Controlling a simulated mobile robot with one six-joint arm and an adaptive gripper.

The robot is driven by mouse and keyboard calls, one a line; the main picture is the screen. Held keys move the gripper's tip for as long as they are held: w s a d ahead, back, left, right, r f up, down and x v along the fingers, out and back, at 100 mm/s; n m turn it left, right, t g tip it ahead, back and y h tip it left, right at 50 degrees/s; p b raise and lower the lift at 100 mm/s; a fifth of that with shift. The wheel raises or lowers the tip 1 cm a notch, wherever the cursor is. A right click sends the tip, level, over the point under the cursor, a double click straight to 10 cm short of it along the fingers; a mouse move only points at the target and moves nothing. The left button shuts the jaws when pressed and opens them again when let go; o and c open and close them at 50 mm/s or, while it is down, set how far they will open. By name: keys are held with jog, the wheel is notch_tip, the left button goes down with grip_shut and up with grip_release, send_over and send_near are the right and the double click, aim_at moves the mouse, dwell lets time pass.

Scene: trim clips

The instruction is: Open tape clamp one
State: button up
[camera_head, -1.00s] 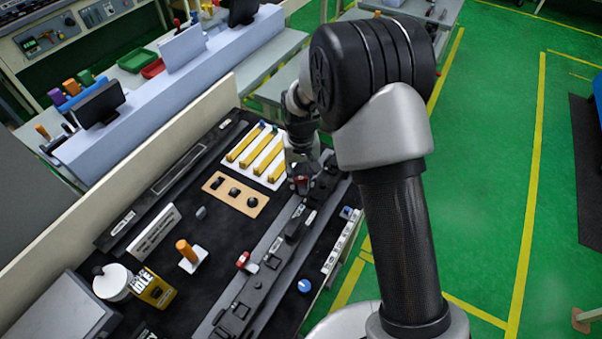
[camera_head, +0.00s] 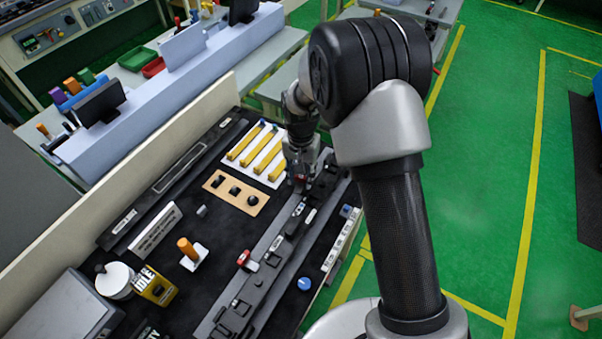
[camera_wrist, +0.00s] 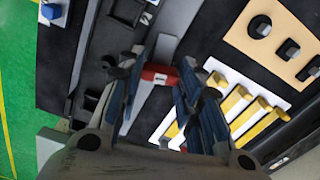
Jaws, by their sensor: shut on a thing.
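The red handle (camera_wrist: 160,76) of a tape clamp sits between the fingers of my gripper (camera_wrist: 157,78) in the wrist view. My gripper is shut on this handle. In the head view my gripper (camera_head: 301,176) is at the far end of the dark clamp rail (camera_head: 262,262), with a bit of red showing at its tips. The clamp's base is mostly hidden by the fingers, so I cannot tell how far the handle is turned. A second red-handled clamp (camera_head: 246,260) stands nearer along the rail, apart from my gripper.
A white board with yellow strips (camera_head: 258,152) and a tan plate with black pieces (camera_head: 235,192) lie left of my gripper. An orange-handled tool (camera_head: 188,250), a yellow box (camera_head: 157,286) and a blue knob (camera_head: 304,284) are nearer.

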aim_at(301, 176)
jog(key=o, duration=1.1)
jog(key=shift+c, duration=0.2)
notch_tip(301, 176, up, 12)
dwell(0.3)
